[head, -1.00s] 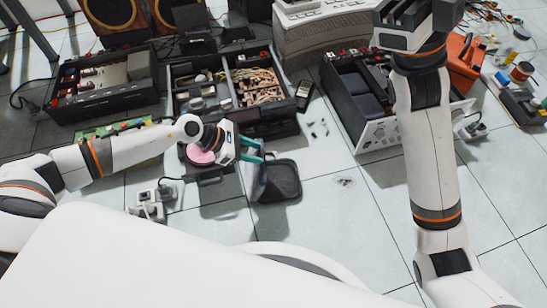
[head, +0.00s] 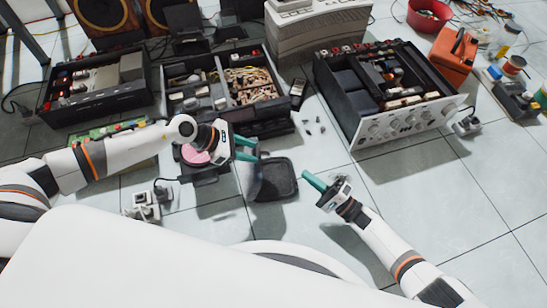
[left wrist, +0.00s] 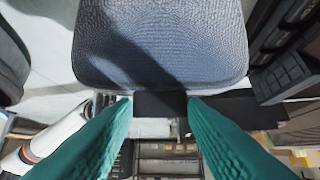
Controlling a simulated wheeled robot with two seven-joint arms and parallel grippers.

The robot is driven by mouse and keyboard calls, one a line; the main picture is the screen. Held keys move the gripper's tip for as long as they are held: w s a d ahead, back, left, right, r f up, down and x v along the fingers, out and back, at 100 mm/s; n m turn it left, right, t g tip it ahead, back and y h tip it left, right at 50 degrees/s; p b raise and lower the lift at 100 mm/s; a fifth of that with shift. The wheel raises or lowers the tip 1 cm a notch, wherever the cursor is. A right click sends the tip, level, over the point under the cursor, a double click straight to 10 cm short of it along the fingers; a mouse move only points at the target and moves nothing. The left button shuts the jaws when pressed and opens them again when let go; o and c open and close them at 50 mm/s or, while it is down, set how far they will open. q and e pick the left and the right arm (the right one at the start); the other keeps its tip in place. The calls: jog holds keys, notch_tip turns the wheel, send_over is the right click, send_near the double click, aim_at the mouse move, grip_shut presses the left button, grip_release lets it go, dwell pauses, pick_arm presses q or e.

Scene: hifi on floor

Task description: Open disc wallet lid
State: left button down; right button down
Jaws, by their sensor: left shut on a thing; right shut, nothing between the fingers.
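The disc wallet (head: 279,183) is a dark, rounded case lying on the floor tiles in the middle of the head view. Its lid (head: 256,181) stands raised along the left side of the case, seen nearly edge-on. My left gripper (head: 251,149) is shut on the lid, above the case. In the left wrist view the lid (left wrist: 160,45) is a grey-blue textured panel, and its dark tab sits between the teal fingertips (left wrist: 160,108). My right gripper (head: 309,177) is shut and empty, low over the floor just right of the case.
An opened hi-fi unit (head: 385,90) stands at the right, with another (head: 230,95) behind the wallet and a third (head: 100,85) at the left. A pink disc (head: 195,154) lies left of my left gripper. Plugs (head: 146,203) lie nearby.

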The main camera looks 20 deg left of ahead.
aim_at(259, 156)
pick_arm(q)
jog(key=shift+s+f, duration=0.3)
jog(key=shift+f, duration=0.05)
pick_arm(e)
jog(key=shift+s+a+x, duration=0.15)
jog(key=shift+s+x, duration=0.3)
jog(key=shift+x, duration=1.6)
jog(key=shift+s+a+x, duration=0.2)
jog(key=shift+s+x, duration=0.25)
jog(key=shift+x, duration=1.6)
jog(key=shift+s+a+x, duration=0.15)
jog(key=shift+s+x, duration=0.3)
jog(key=shift+x, duration=1.6)
